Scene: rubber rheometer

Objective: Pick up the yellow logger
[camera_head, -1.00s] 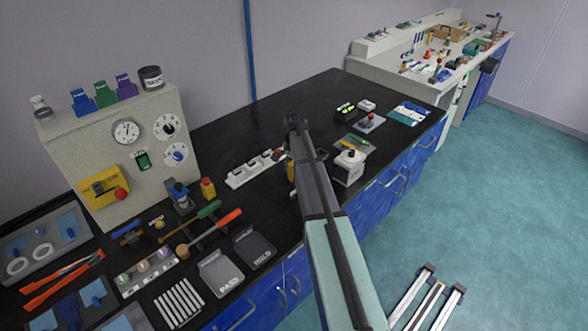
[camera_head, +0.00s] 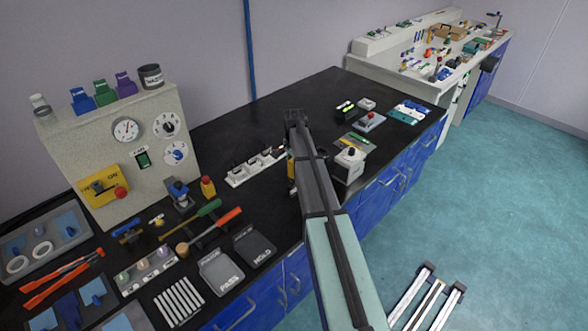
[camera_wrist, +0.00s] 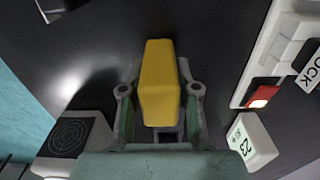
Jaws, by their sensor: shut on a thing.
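The yellow logger (camera_wrist: 159,82) is a plain yellow block in the middle of the wrist view, between the two fingers of my gripper (camera_wrist: 160,110). My gripper is shut on it, with a finger against each side. In the head view only a thin yellow sliver of the logger (camera_head: 291,170) shows beside my arm, which hides the rest. The wrist view shows the black bench top beneath it; I cannot tell whether the logger still touches the bench.
A white power strip (camera_head: 256,167) with a lit red switch (camera_wrist: 263,93) lies left of my arm in the head view. A white device marked 23 (camera_wrist: 251,141) is close by the gripper. A white box (camera_head: 349,164) stands just right of my arm.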

